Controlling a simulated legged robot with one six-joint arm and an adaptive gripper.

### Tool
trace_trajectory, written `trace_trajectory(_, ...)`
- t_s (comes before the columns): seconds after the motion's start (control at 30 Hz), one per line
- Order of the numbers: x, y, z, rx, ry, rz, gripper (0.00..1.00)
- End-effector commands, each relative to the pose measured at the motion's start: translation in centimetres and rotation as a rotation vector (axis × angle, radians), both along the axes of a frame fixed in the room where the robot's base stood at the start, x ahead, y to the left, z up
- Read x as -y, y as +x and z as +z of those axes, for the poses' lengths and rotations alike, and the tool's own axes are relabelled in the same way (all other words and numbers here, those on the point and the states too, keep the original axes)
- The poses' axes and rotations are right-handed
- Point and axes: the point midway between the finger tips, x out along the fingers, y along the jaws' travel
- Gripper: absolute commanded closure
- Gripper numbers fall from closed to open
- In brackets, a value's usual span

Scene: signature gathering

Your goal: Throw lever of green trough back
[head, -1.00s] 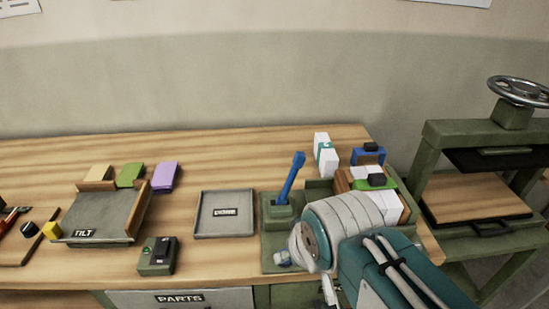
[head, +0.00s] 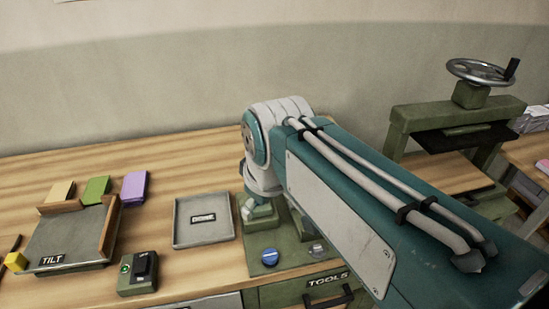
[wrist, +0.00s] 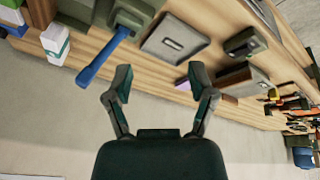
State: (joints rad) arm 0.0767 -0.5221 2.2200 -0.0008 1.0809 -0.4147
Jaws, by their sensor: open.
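The blue lever (wrist: 101,59) rises from a green base (wrist: 136,14) in the wrist view, left of my gripper (wrist: 160,80). My gripper is open with nothing between its fingers, and the lever is outside the left finger, apart from it as far as I can tell. In the head view my arm hides most of the lever. The green base (head: 262,212) shows below my arm, with a blue knob (head: 269,253) and a grey knob (head: 318,249) in front. The rest of the green trough unit is hidden behind my arm.
A grey tray (head: 203,236) lies left of the base. Further left are a small switch box (head: 138,282) and the TILT tray (head: 70,239) with colored blocks behind it. A green press (head: 455,117) with a handwheel stands right. A white block (wrist: 55,42) shows in the wrist view.

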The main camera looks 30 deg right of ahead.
Motion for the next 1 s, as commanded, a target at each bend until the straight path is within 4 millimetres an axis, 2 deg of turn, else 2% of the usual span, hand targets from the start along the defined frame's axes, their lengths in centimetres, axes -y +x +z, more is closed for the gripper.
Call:
trace_trajectory(0.17,2.0,3.6,2.5,-0.092,-0.073,0.192,0.29)
trace_trajectory(0.3,4.3,7.1,4.3,-0.184,-0.122,0.405,0.29)
trace_trajectory(0.5,8.0,11.6,5.7,-0.293,-0.149,0.716,0.29)
trace_trajectory(0.6,9.5,13.0,6.0,-0.326,-0.149,0.837,0.29)
trace_trajectory(0.83,10.7,14.0,5.9,-0.351,-0.143,0.945,0.29)
trace_trajectory(1.0,10.6,14.0,3.8,-0.350,-0.143,0.944,0.29)
